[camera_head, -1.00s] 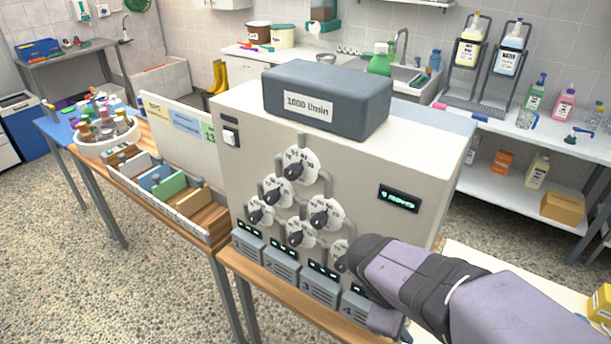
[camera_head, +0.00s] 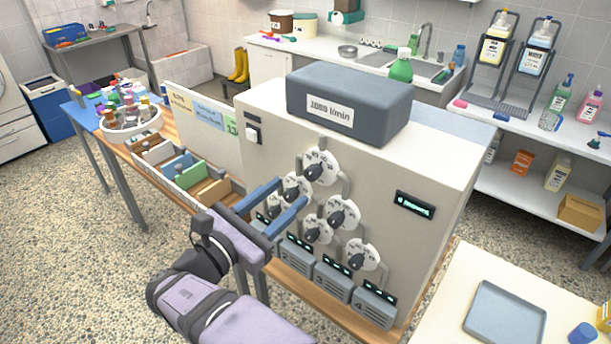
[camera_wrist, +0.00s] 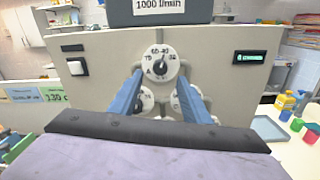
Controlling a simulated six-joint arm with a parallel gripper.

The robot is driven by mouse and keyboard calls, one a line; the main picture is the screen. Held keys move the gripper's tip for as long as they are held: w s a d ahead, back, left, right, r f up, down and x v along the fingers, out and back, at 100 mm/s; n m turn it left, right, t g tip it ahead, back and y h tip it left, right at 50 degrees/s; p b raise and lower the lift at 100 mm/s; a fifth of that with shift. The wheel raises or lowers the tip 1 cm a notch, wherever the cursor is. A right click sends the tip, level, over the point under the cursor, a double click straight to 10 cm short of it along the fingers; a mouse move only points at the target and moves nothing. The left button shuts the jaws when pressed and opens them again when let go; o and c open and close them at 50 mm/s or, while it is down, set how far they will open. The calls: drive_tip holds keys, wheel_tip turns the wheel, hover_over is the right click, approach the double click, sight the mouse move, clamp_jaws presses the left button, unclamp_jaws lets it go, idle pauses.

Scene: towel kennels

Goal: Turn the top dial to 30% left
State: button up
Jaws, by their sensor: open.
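The top dial (camera_head: 320,167) is a white disc with a dark knob, highest of several dials on the front of a beige box (camera_head: 377,178). In the wrist view the top dial (camera_wrist: 160,63) sits just beyond and between the two blue fingertips, with its dark knob near the disc's centre. My gripper (camera_head: 288,191) is open, its blue fingers pointing at the panel a little below and left of the top dial in the head view. No contact with the dial shows.
A grey block (camera_head: 350,103) labelled 1000 l/min rests on the box. A white switch (camera_head: 253,135) is at the panel's upper left, a small display (camera_head: 414,204) at its right. Small grey boxes (camera_head: 333,280) line the panel's foot. A divided tray (camera_head: 187,170) stands left.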

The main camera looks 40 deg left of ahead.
sight(309, 176)
drive_tip(key=w+p, duration=0.3)
drive_tip(key=w, duration=0.3)
drive_tip(key=shift+r, duration=0.1)
drive_tip(key=shift+w+p, duration=0.3)
drive_tip(key=shift+w, duration=0.4)
drive_tip(key=c, duration=1)
